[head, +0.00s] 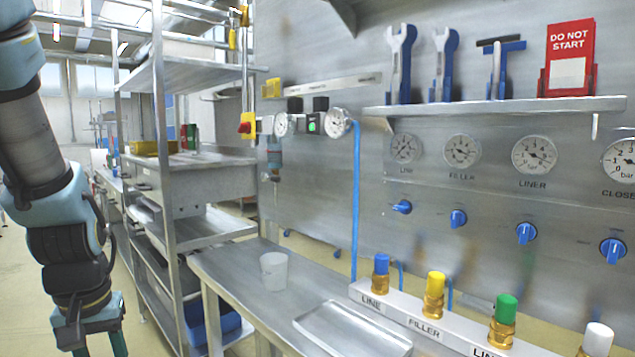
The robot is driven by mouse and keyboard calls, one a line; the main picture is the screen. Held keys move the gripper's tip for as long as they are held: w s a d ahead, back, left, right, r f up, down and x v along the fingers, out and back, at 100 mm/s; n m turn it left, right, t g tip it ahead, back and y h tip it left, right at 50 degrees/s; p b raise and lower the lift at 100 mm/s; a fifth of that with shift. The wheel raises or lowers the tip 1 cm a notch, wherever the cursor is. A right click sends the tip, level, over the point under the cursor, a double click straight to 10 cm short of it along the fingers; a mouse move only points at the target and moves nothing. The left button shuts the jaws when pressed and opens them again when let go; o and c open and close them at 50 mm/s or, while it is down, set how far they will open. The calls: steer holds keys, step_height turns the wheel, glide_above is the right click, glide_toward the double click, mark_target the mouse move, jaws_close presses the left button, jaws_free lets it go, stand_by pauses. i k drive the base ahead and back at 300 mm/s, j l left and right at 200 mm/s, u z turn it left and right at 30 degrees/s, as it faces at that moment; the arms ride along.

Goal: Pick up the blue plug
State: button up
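The blue plug (381,264) stands upright at the left end of a pale labelled rack (455,338), at the spot marked LINE. It has a blue top and a brass-coloured lower part. My gripper (98,349) hangs at the lower left, far to the left of the plug and apart from it. Its two teal fingers are spread with a gap between them, and nothing shows between them. The fingertips are cut off by the bottom edge.
Yellow (436,285), green (506,310) and white (598,338) plugs stand to the right on the rack. A shallow tray (352,330) and a translucent cup (274,270) sit on the bench. A blue hose (356,200) hangs behind the blue plug. Metal shelving (170,210) stands between gripper and bench.

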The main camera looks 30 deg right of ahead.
mark_target(382, 262)
steer(key=z, duration=1.45)
